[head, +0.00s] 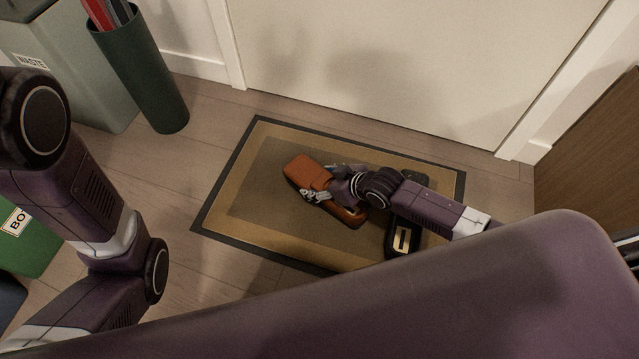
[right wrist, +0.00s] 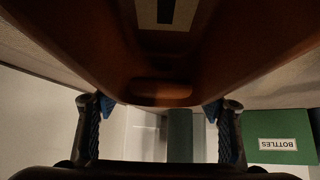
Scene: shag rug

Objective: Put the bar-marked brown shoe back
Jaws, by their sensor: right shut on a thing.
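The brown shoe (head: 304,169) shows at the middle of the rug in the head view, partly hidden by my right gripper and wrist. In the right wrist view the brown shoe (right wrist: 158,60) fills the top, with a pale label bearing a dark bar (right wrist: 168,12). My right gripper (head: 318,192) is shut on the shoe; its two fingers also show in the right wrist view (right wrist: 158,107), one on each side of it. I cannot tell whether the shoe touches the rug. My left arm shows at the left, but its gripper is out of view.
A tan rug with a dark border (head: 235,205) lies before a pale door (head: 400,60). A black shoe (head: 402,240) with a bar label is partly under my right arm. A dark green cylinder (head: 145,80), a waste bin (head: 60,75) and a green bottles bin (right wrist: 280,135) stand around.

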